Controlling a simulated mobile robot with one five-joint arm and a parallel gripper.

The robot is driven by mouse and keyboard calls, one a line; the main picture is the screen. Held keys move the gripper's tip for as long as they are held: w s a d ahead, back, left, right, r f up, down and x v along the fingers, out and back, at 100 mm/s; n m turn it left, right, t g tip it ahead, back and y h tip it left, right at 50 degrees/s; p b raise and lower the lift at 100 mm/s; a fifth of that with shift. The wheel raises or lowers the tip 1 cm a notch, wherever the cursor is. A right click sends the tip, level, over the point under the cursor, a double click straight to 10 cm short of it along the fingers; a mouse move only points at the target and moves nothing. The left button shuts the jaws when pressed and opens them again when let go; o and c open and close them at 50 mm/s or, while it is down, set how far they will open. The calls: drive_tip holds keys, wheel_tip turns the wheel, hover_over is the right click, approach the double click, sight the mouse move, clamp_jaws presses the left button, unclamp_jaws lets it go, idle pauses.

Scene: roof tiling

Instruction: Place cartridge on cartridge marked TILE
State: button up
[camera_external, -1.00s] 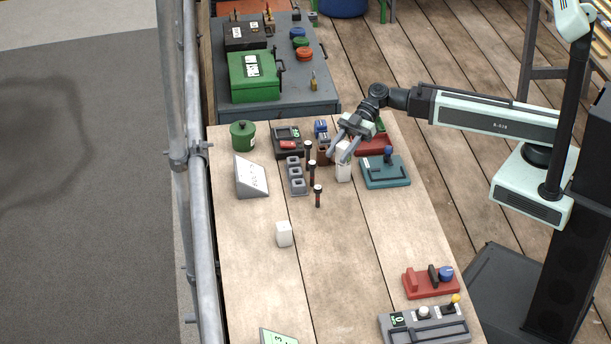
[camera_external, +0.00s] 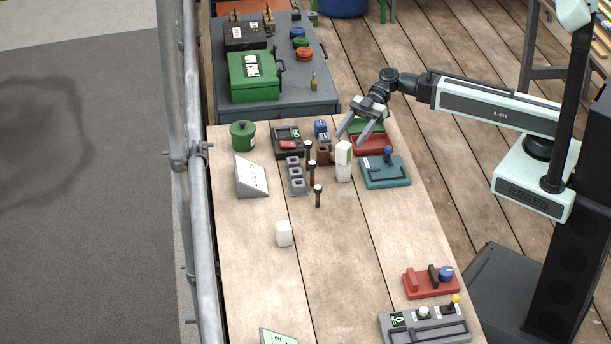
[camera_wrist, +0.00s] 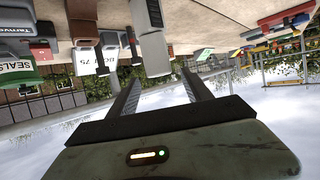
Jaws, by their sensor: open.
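A white cartridge with a green mark (camera_external: 344,153) stands on another white cartridge (camera_external: 343,174) on the workbench, forming an upright stack. The upper one also shows in the wrist view (camera_wrist: 153,48), where the picture is upside down, with the lower cartridge (camera_wrist: 140,14) above it; a dark label there is too small to read. My gripper (camera_external: 350,138) is open, just above and behind the stack, apart from the upper cartridge. Its two fingers show in the wrist view (camera_wrist: 160,88) with nothing between them. A separate white block (camera_external: 284,234) stands nearer the front of the bench.
Dark upright tools (camera_external: 312,172) and grey holders (camera_external: 296,175) stand left of the stack. A teal fixture (camera_external: 386,172) and a red tray (camera_external: 373,145) are close on the right. The bench middle (camera_external: 345,235) is clear.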

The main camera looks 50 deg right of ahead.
drive_tip(key=p+v, duration=0.1)
drive_tip(key=v, duration=0.4)
drive_tip(key=d+f+m+h+p, duration=0.1)
drive_tip(key=d+f+m+h, duration=0.2)
drive_tip(key=d, duration=0.3)
drive_tip(key=d+f+m+h+p, duration=0.1)
drive_tip(key=d+f+m+h, duration=0.1)
drive_tip(key=d+m, duration=0.2)
drive_tip(key=d+f+m+h+p, duration=0.1)
drive_tip(key=d+f+m+h, duration=0.2)
drive_tip(key=d, duration=0.5)
drive_tip(key=shift+s+f+m+h+p, duration=0.3)
drive_tip(key=shift+s+f+m+p, duration=0.1)
drive_tip(key=d+f+m+h, duration=0.1)
drive_tip(key=d+m+h, duration=0.1)
drive_tip(key=d, duration=0.4)
drive_tip(key=d+f+m+h+b, duration=0.1)
drive_tip(key=d+f+m+h, duration=0.1)
drive_tip(key=d+m, duration=0.3)
drive_tip(key=shift+s+d+f+h, duration=0.25)
drive_tip(key=shift+d+f+h, duration=0.1)
drive_tip(key=shift+d+h, duration=0.2)
